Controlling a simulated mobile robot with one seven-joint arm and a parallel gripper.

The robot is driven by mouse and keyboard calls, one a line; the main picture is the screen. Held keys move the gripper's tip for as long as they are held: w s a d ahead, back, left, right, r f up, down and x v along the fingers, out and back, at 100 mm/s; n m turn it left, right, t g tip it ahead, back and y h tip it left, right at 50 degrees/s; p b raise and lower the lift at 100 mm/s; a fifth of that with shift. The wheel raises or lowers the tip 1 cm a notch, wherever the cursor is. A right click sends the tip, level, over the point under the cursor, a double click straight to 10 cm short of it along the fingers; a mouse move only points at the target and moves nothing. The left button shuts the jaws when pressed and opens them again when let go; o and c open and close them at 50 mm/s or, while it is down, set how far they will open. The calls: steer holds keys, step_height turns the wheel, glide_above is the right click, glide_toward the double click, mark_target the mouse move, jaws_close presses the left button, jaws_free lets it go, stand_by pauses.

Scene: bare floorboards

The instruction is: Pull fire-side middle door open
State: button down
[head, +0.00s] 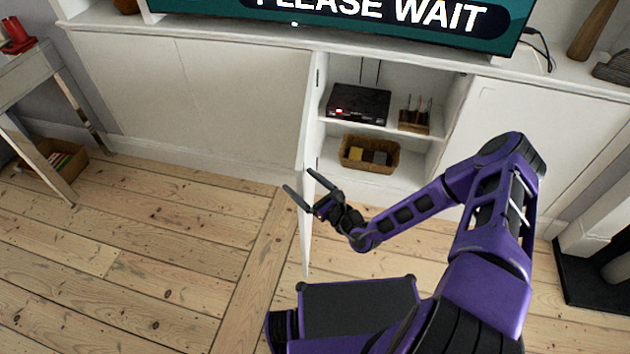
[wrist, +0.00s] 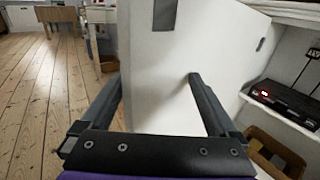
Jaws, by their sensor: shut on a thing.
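The white middle door (head: 311,125) is swung well out from the cabinet and shows nearly edge-on in the head view. Its hinge side is at the left of the open compartment. In the wrist view its broad white face (wrist: 150,85) fills the middle, with grey metal plates near the top. My gripper (head: 307,188) is at the door's free edge, with one finger on each side. In the wrist view the fingers (wrist: 155,88) straddle the door, and the right fingertip lies against its inner face. The exact contact of the left finger is hidden.
The open compartment holds a black box (head: 358,104) with a red light, a small wooden holder (head: 414,117) and a wicker basket (head: 369,154). A closed white door (head: 545,130) is on the right. A side table (head: 30,75) stands far left. Floorboards left of the door are clear.

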steer(key=shift+w+a+r+t, duration=0.25)
steer(key=shift+w+a+t, duration=0.05)
steer(key=shift+w+a, duration=0.25)
steer(key=shift+c, duration=1)
jaws_free()
steer(key=c, duration=0.5)
steer(key=shift+s+d+h, duration=0.15)
steer(key=shift+d+h, duration=0.05)
steer(key=shift+h, duration=0.1)
steer(key=shift+c, duration=0.2)
steer(key=v, duration=1.7)
steer(key=shift+s+p, duration=0.2)
steer(key=shift+p, duration=0.2)
steer(key=shift+f, duration=0.1)
